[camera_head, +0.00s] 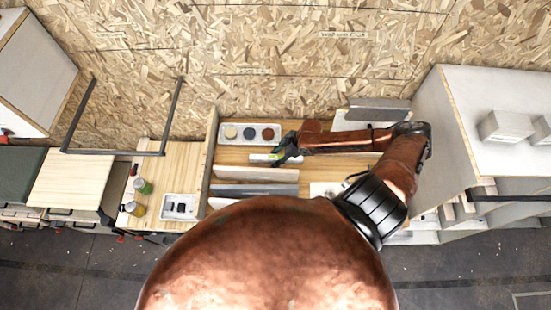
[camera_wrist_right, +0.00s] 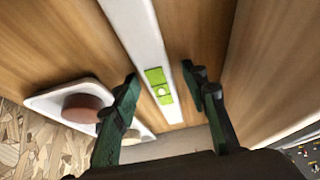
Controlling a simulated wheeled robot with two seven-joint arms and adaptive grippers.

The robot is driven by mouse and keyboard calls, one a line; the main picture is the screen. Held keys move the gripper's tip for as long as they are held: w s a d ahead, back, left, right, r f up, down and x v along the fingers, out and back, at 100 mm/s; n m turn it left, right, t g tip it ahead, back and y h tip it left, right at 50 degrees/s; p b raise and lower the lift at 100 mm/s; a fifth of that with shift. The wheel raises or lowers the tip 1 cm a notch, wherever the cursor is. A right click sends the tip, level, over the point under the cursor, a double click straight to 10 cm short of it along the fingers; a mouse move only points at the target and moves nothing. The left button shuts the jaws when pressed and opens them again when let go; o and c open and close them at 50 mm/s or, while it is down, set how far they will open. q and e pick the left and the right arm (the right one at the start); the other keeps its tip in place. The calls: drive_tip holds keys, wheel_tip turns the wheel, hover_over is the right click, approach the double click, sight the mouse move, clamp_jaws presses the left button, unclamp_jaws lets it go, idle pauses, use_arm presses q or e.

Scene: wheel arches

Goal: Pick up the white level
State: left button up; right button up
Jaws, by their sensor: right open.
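The white level (camera_wrist_right: 143,38) is a long white bar with a bright green vial block, lying on a wooden surface in the right wrist view. In the head view the white level (camera_head: 259,157) shows as a short white strip, partly hidden by my gripper. My right gripper (camera_wrist_right: 161,75) is open, its two dark green fingers on either side of the level near the green block, with gaps visible on both sides. In the head view my right gripper (camera_head: 279,157) is over the level's right part. My left gripper is not in view.
A white tray (camera_head: 270,141) with several round items lies behind the level. Upright boards (camera_head: 257,174) stand in front of it. A wooden side panel (camera_head: 209,150) bounds the left. Chipboard wall (camera_head: 270,95) rises behind. A grey-white cabinet (camera_head: 437,130) stands at right.

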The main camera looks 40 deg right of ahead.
drive_tip(key=shift+c, duration=0.2)
clamp_jaws()
idle(0.3)
drive_tip(key=shift+r, duration=0.1)
